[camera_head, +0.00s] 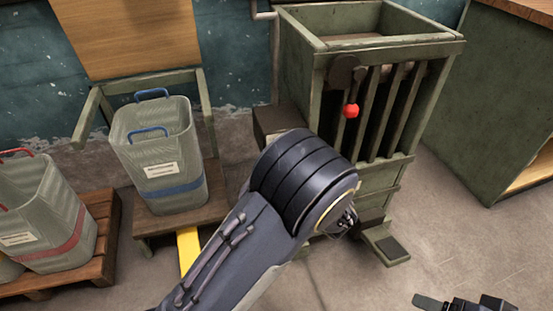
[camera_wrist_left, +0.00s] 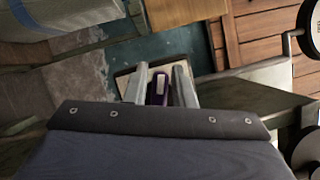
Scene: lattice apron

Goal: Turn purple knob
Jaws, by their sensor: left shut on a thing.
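The purple knob (camera_wrist_left: 158,90) shows in the left wrist view, with a pale upper part and a purple body. It sits between the two grey fingers of my left gripper (camera_wrist_left: 161,72), which is shut on it. A pale square plate (camera_wrist_left: 125,82) lies behind the knob. In the head view my left arm hides both the knob and this gripper. Part of my right gripper (camera_head: 465,303) shows at the bottom right edge of the head view, away from the cabinet; its finger gap is not clear.
A green slatted cabinet (camera_head: 365,48) with a red-ended crank (camera_head: 351,110) stands beyond my left arm. A grey bin with blue handles (camera_head: 160,150) stands on a wooden stand, and another bin (camera_head: 40,215) on a pallet at left. The floor at right is clear.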

